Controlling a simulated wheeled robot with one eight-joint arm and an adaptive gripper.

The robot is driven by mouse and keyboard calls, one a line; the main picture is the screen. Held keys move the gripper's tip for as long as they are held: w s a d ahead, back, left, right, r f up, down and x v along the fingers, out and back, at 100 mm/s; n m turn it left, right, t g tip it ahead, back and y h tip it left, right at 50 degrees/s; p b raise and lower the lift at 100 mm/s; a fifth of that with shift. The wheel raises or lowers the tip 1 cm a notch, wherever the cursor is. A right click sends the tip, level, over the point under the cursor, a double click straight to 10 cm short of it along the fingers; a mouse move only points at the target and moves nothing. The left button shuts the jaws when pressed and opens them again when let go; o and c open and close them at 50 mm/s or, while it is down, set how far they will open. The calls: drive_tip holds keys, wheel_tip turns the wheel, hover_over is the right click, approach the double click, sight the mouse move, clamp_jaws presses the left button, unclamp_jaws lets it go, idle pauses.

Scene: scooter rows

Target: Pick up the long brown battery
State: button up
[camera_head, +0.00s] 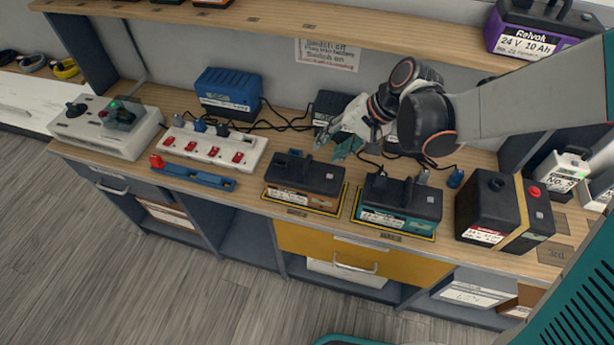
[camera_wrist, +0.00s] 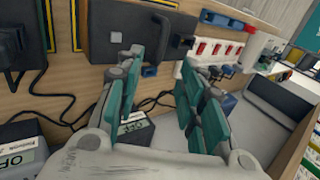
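The battery with a brown lower front and a dark top (camera_head: 304,176) stands on a yellow-edged mat in the middle of the bench. In the wrist view, a dark block that seems to be this battery (camera_wrist: 130,30) shows at the top, beyond the fingers. My gripper (camera_head: 336,141) is above the bench, behind and slightly right of the battery in the head view. In the wrist view my gripper (camera_wrist: 160,95) has its two teal-padded fingers spread wide, with nothing between them. The gripper is apart from the battery.
A teal battery (camera_head: 400,203) stands close on the right, and a big black-orange one (camera_head: 490,208) farther right. A white power strip (camera_head: 212,145) and a blue bar (camera_head: 194,174) lie left. Chargers and loose cables fill the back. An upper shelf (camera_head: 300,24) overhangs.

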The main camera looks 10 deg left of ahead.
sight(308, 163)
drive_tip(key=b+x, duration=0.1)
drive_tip(key=x, duration=0.3)
drive_tip(key=shift+f, duration=0.1)
drive_tip(key=shift+s+b+x, duration=0.2)
drive_tip(key=shift+b+x, duration=0.85)
drive_tip(key=shift+x, duration=1.6)
clamp_jaws()
